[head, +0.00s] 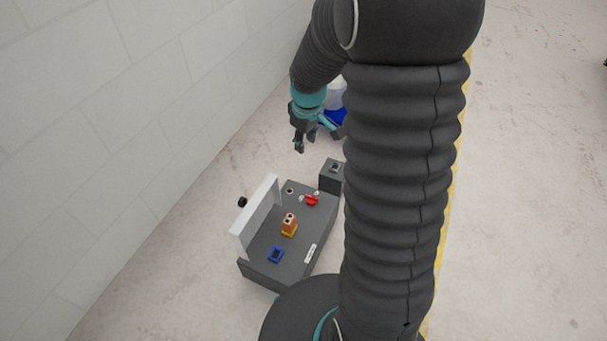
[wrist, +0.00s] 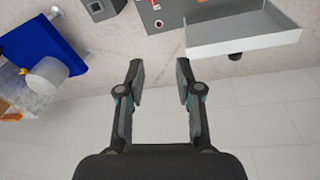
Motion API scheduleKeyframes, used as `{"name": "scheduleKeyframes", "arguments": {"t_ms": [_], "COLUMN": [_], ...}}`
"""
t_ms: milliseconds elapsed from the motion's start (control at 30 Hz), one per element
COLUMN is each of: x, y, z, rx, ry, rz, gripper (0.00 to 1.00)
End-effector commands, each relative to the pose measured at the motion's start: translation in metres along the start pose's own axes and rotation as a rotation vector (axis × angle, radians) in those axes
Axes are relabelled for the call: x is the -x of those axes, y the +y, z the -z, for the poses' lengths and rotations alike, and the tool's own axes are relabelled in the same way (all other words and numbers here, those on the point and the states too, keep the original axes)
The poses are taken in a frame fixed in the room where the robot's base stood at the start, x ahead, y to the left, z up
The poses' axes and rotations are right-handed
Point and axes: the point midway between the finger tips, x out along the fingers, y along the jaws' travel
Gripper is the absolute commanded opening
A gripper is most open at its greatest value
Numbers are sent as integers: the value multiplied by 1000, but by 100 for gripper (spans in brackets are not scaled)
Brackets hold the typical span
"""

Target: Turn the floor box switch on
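A small dark grey box (head: 331,178) stands on the floor at the far right corner of a larger grey platform, partly hidden by my arm. A small switch (head: 334,167) shows on its top; whether it is on or off is too small to tell. My gripper (head: 306,146) hangs above the floor beyond the platform, up and left of the box. In the wrist view my gripper (wrist: 159,72) is open and empty, apart from the box.
A blue object (wrist: 40,48) with a clear container stands beyond. A white wall (head: 110,110) bounds the left.

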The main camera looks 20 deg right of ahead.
Motion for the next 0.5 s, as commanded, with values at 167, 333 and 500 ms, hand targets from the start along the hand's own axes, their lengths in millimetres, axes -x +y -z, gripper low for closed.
{"name": "scheduleKeyframes", "arguments": {"t_ms": [167, 333, 500], "x": [-73, -135, -176], "y": [21, 33, 38], "z": [4, 0, -6], "rx": [95, 179, 234], "ry": [-54, -89, -108], "rz": [44, 81, 107], "gripper": [35, 35, 35]}}
